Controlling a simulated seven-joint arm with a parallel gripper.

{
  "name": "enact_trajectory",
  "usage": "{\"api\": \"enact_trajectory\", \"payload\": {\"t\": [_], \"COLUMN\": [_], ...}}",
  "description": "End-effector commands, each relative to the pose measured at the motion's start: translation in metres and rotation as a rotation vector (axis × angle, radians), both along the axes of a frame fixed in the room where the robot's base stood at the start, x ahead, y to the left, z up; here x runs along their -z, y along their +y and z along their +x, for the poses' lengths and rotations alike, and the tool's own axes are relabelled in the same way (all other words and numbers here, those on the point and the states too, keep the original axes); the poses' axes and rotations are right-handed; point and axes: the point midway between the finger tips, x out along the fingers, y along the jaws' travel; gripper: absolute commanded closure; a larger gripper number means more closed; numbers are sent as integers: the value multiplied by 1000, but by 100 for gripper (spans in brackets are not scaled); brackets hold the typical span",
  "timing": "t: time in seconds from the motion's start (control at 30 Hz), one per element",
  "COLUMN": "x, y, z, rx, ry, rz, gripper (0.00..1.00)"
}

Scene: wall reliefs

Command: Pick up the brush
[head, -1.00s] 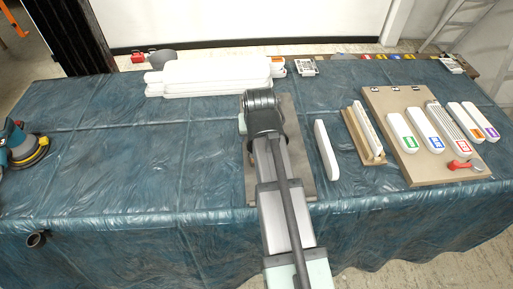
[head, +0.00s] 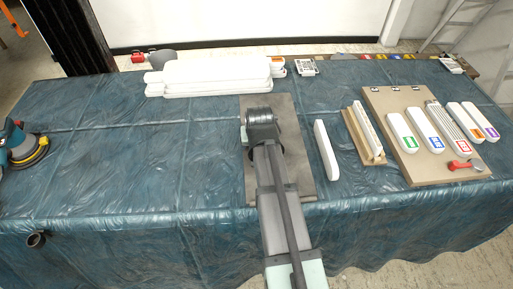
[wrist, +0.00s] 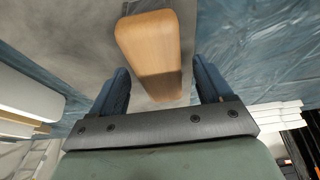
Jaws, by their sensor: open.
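The brush (wrist: 152,40) shows in the wrist view as a light wooden block with rounded edges, lying on a grey board. My gripper (wrist: 162,84) is open, with one dark blue finger on each side of the brush's near end. A gap shows between each finger and the wood, and the gripper holds nothing. In the head view my arm covers the brush and the fingers. The bristles cannot be seen.
The grey board (head: 301,178) lies on a table with blue plastic sheeting (head: 100,160). To its right are a white bar (head: 326,150), a wooden holder (head: 364,138) and a panel with labelled white blocks (head: 412,172). White slabs (head: 210,77) are stacked behind. A sander (head: 22,148) stands far left.

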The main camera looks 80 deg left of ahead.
Motion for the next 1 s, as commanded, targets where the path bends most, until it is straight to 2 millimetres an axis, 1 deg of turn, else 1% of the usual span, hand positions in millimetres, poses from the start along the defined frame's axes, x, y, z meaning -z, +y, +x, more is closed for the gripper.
{"api": "enact_trajectory", "payload": {"t": [0.1,1.0], "x": [6,11], "y": [3,2], "z": [0,0], "rx": [0,0], "ry": [0,0], "rz": [1,0], "gripper": [21,21]}}
